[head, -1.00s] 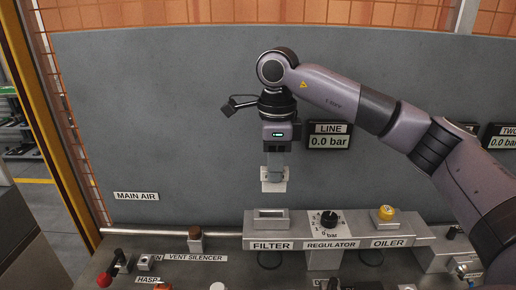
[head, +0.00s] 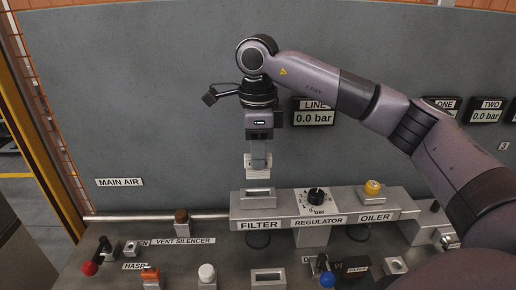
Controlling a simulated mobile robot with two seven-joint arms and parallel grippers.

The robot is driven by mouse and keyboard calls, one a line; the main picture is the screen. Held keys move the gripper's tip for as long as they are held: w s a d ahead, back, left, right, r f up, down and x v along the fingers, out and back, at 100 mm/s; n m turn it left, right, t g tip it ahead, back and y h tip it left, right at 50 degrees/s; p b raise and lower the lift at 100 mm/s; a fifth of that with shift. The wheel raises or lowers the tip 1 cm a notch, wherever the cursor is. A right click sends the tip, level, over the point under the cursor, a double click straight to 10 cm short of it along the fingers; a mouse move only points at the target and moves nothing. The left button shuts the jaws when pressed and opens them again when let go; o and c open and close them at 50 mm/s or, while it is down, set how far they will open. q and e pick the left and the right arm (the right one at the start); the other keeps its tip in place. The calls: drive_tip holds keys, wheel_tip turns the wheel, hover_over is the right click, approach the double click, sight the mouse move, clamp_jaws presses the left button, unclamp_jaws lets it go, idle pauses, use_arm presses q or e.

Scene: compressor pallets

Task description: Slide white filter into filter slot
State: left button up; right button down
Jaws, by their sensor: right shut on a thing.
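The white filter (head: 257,170) is a small white block in my right gripper (head: 258,158). The gripper points straight down and is shut on the filter. The filter slot (head: 257,192) is a recess in the top of the grey block labelled FILTER. The filter is held above the slot, apart from it by a small gap in the picture. How far the filter stands from the slot in depth is hard to tell. My left gripper is not in view.
The regulator knob (head: 316,195) and yellow oiler cap (head: 372,187) stand right of the slot. The vent silencer (head: 182,223) is to the left. A second slotted block (head: 268,279), a white knob (head: 207,273) and a blue-tipped lever (head: 327,278) are in front. A grey panel rises behind.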

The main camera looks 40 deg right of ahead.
sight(258, 177)
drive_tip(key=shift+f+b, duration=0.85)
drive_tip(key=shift+f, duration=0.75)
drive_tip(key=shift+p, duration=0.3)
idle(0.3)
drive_tip(key=shift+f+b, duration=1.4)
drive_tip(key=shift+f, duration=0.7)
drive_tip(key=c, duration=0.9)
unclamp_jaws()
drive_tip(key=shift+r, duration=0.15)
wheel_tip(258, 177, up, 7)
